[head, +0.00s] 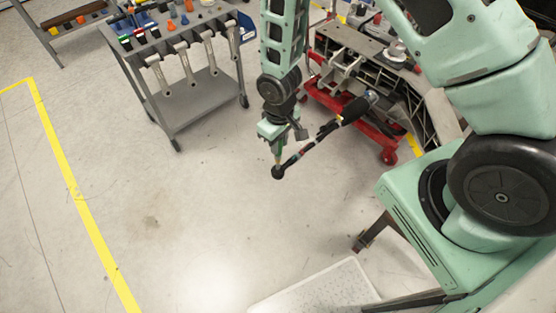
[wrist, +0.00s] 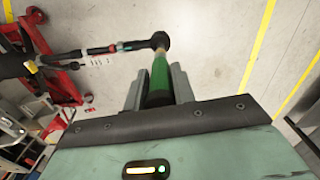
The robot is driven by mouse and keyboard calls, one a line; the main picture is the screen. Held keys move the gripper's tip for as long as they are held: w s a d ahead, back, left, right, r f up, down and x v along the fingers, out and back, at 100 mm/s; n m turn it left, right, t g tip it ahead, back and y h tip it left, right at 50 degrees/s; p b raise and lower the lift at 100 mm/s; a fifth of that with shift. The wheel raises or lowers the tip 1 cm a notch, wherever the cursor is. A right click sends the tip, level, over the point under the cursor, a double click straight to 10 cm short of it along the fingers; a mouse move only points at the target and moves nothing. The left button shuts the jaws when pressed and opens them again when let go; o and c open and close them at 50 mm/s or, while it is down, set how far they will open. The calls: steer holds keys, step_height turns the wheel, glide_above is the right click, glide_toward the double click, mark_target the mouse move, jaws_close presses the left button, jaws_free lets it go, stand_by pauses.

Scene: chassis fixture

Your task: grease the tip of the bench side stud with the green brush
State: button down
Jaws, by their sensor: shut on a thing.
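My gripper (head: 274,133) points down and is shut on the green brush (wrist: 159,75). The brush's green handle stands between the two fingers in the wrist view. A dark rod (head: 322,135) slants out from the red-framed chassis fixture and ends in a round black joint end (head: 278,172). This joint end (wrist: 160,41) is right at the far end of the brush in the wrist view. I cannot tell whether they touch. The stud itself is hidden or too small to make out.
The chassis fixture (head: 362,47) on its red wheeled frame stands behind and right. A grey tool cart (head: 182,98) with coloured items on top stands at the back left. A pale ribbed platform (head: 320,290) lies at the front. The floor at left is clear.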

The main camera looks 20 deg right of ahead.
steer(key=shift+f+b, duration=0.35)
steer(key=shift+f, duration=0.15)
stand_by(0.5)
steer(key=shift+w+d+r, duration=0.1)
steer(key=shift+w+d, duration=0.05)
steer(key=shift+d, duration=0.25)
steer(key=shift+a, duration=0.15)
steer(key=shift+s+a, duration=0.3)
steer(key=shift+a, duration=0.4)
steer(key=shift+w+d, duration=0.1)
steer(key=shift+d, duration=0.1)
